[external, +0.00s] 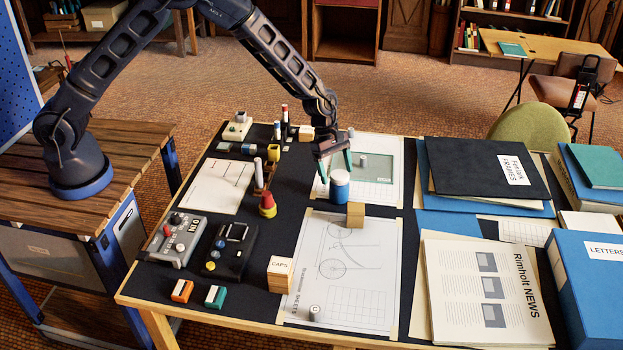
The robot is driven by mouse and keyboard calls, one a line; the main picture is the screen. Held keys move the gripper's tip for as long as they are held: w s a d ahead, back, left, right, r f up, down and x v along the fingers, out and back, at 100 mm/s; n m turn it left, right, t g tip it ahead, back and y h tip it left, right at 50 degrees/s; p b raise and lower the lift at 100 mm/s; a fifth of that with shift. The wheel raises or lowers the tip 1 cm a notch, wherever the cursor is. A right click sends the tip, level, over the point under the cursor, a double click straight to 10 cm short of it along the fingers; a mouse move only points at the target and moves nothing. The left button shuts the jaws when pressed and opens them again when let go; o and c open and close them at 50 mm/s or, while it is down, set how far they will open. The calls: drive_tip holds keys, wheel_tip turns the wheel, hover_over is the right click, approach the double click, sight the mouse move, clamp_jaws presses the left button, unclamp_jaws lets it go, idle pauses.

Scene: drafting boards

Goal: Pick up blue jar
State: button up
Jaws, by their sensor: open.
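One finger shows to the left of the jar's lid and one to the right. I cannot tell whether the fingers touch the jar. No object is visibly held.
A wooden block (356,214) stands close to the jar at its lower right. A red and yellow cone-like piece (267,204) stands to the left. A dark folder (490,168) and newspapers (487,290) fill the right side. The lower drawing sheet (345,262) is mostly clear.

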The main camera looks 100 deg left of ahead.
sight(339, 185)
drive_tip(key=shift+x, duration=2.65)
drive_tip(key=shift+a, duration=0.1)
drive_tip(key=c, duration=1.3)
drive_tip(key=shift+r, duration=0.1)
